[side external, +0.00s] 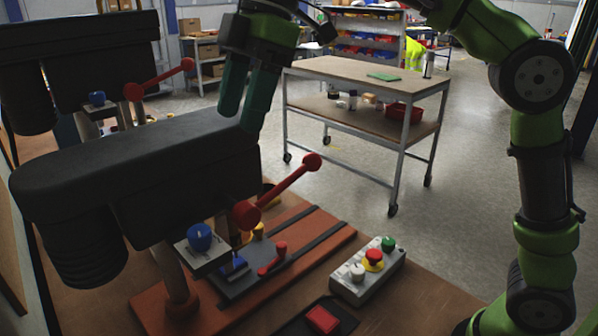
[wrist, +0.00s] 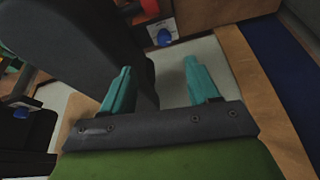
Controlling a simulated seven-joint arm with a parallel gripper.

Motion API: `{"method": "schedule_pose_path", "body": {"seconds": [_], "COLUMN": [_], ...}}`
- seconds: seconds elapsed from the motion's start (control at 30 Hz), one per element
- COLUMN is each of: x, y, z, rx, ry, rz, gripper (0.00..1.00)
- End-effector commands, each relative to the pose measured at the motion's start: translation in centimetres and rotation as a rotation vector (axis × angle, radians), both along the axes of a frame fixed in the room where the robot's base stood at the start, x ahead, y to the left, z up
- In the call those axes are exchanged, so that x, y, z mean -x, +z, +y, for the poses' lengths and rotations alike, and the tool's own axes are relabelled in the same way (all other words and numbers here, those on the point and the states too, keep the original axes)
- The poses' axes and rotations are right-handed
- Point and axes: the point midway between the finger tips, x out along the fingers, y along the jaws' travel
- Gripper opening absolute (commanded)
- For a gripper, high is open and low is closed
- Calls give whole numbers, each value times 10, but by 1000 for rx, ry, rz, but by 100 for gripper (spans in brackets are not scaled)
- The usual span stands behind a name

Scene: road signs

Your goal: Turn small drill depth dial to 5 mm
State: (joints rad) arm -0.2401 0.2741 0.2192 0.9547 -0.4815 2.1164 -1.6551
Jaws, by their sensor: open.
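Two dark drill presses show in the side view: a near drill (side external: 130,170) and a farther drill (side external: 80,45). I cannot tell for sure which is the small one. The near drill has a blue dial (side external: 200,238) on a pale plate below its head. The farther one has a similar blue dial (side external: 97,98). Two blue dials show in the wrist view, one at the top (wrist: 163,37) and one at the left edge (wrist: 21,112); their markings are unreadable. My gripper (side external: 240,118) is open and empty, above and behind the near drill's head, apart from both dials.
Red levers (side external: 292,184) stick out from both drills. A control box (side external: 368,270) with buttons and a red pad (side external: 322,320) lie on the bench at the front. A wheeled cart (side external: 365,75) stands on the open floor behind.

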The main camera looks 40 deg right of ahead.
Motion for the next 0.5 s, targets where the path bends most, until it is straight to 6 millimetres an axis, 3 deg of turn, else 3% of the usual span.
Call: {"method": "schedule_pose_path", "body": {"seconds": [0.27,0.5], "x": [-6,-5], "y": [2,-25], "z": [18,28], "rx": [-29,-28], "ry": [143,140], "rz": [0,2], "gripper": [60,60]}}
